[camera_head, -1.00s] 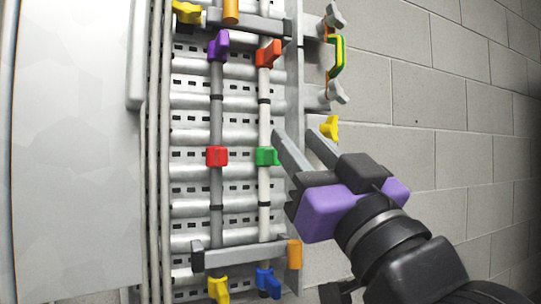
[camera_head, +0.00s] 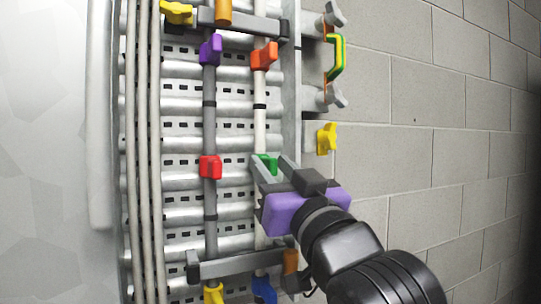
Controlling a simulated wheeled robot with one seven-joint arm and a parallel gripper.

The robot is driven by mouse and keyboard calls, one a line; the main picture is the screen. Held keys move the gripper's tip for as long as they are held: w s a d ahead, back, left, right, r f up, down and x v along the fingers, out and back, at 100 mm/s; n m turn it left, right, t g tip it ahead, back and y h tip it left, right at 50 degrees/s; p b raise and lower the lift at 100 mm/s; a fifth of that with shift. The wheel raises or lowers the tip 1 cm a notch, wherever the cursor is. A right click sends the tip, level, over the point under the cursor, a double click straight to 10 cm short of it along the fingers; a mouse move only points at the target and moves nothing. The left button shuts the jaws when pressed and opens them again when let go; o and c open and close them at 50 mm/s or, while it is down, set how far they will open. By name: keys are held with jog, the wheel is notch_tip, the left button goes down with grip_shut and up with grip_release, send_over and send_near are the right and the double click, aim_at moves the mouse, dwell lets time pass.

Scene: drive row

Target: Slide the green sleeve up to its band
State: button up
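The green sleeve (camera_head: 269,161) sits on the right, white upright rod (camera_head: 260,131). A black band (camera_head: 260,106) circles that rod above the sleeve, with bare rod between them. My gripper (camera_head: 269,159) reaches in from the lower right. Its two grey fingers are apart, one on each side of the sleeve, and part of the green shows between them. I cannot tell whether either finger touches it. The fingers and purple gripper body hide the sleeve's lower part and the rod just below.
A red sleeve (camera_head: 210,167) sits on the grey rod (camera_head: 210,130) to the left. Orange (camera_head: 264,56) and purple (camera_head: 210,50) handles are higher up. A grey crossbar (camera_head: 235,264) runs below. A yellow knob (camera_head: 326,138) and a green-yellow handle (camera_head: 336,57) stand to the right.

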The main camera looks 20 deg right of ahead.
jog(key=shift+w+r, duration=0.25)
jog(key=shift+w, duration=0.3)
grip_shut()
dwell(1.1)
